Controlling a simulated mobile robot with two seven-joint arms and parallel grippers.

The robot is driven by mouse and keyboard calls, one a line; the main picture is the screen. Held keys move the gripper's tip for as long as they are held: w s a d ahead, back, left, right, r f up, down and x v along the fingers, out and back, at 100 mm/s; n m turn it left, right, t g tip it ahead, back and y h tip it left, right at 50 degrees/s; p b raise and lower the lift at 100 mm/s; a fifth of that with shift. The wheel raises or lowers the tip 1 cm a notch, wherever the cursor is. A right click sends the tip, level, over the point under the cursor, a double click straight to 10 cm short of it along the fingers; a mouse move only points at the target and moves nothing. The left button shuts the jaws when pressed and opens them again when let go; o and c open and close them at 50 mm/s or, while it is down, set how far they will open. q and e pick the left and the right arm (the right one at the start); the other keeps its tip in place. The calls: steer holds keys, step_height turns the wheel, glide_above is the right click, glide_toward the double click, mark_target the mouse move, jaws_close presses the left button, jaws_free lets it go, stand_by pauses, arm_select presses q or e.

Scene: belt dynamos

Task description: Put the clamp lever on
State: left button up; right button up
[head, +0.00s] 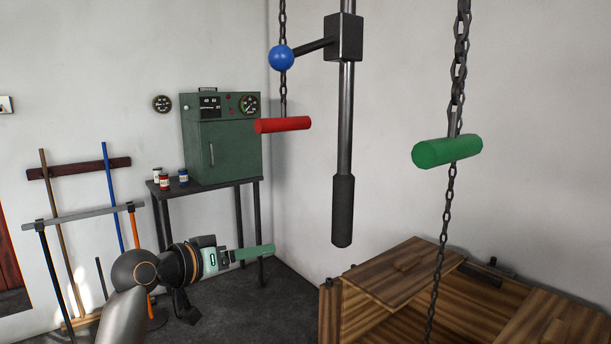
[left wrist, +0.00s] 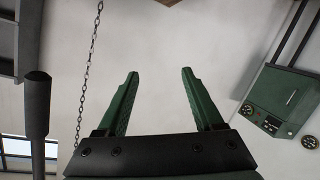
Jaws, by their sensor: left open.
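A short black lever with a blue ball knob (head: 281,58) sticks out to the left from a black block (head: 344,37), tilted slightly down toward the knob. The block sits on a long hanging metal rod that ends in a thick black grip (head: 343,211). No label shows which part is the clamp lever. My left gripper (head: 270,250) is low and left of the grip, well below the blue knob and apart from both. In the left wrist view its two green fingers (left wrist: 160,73) are spread with nothing between them. My right gripper is out of view.
Chains hang with a red handle (head: 284,125) and a green handle (head: 447,151) on either side of the rod. A green cabinet (head: 229,140) stands on a dark table with small jars. A wooden box (head: 402,272) is at lower right. Tools lean at left.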

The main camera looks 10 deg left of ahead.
mark_target(294, 50)
arm_select(q)
steer(key=s+r+m+h, duration=0.2)
steer(key=s+r, duration=0.1)
steer(key=r, duration=0.7)
steer(key=s+r+m+h, duration=0.2)
steer(key=s+r, duration=0.1)
steer(key=r, duration=0.7)
steer(key=s+d+r+m+g+h, duration=0.1)
steer(key=s+r+m+g+h, duration=0.3)
steer(key=s+r, duration=0.85)
steer(key=shift+m+t+y, duration=0.3)
steer(key=shift+m+y, duration=0.2)
steer(key=x, duration=0.4)
steer(key=p+x, duration=0.1)
steer(key=x, duration=0.2)
steer(key=r+x, duration=0.1)
steer(key=x, duration=0.3)
steer(key=shift+w+d+r+p, duration=0.1)
steer(key=shift+w+d+p, duration=0.05)
steer(key=shift+w+p, duration=0.3)
steer(key=shift+x, duration=0.75)
jaws_close()
